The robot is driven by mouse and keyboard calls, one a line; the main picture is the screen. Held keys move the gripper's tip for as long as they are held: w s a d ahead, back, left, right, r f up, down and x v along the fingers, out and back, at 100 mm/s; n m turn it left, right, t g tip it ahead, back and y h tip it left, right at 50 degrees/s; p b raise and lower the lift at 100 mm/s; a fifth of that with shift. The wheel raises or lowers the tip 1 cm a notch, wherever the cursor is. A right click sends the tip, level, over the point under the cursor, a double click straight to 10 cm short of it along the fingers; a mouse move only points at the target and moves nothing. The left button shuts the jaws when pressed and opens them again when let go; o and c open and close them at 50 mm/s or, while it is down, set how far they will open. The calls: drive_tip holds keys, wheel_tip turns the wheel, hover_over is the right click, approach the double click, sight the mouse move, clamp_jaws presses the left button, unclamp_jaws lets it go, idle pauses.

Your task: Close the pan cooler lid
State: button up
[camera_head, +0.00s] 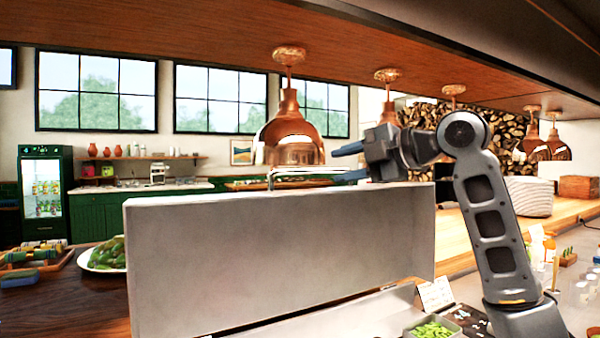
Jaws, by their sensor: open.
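The pan cooler lid (270,262) is a large grey metal panel. It stands open, close to upright, across the middle of the view. A slim silver bar (300,170), seemingly its handle, shows just above its top edge. My gripper (338,165) is open with blue fingers pointing left, at the level of the lid's top edge near the right end of the bar. Nothing shows between the fingers. I cannot tell whether a finger touches the bar. Most of the cooler's inside is hidden below the view.
A small container of green pieces (433,327) and a white card (436,294) sit at the lower right. A plate of greens (103,257) stands left of the lid. Copper lamps hang overhead, one (290,135) behind the bar. A wooden counter (462,245) runs behind my arm.

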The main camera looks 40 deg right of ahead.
sight(317, 170)
drive_tip(key=p+x, duration=0.1)
drive_tip(key=x, duration=0.5)
drive_tip(key=shift+w+r+p, duration=0.1)
drive_tip(key=shift+w+p, duration=0.1)
drive_tip(key=shift+p, duration=0.2)
drive_tip(key=shift+w+f, duration=0.25)
drive_tip(key=shift+w, duration=0.45)
drive_tip(key=shift+a, duration=0.1)
drive_tip(key=shift+c, duration=0.3)
clamp_jaws()
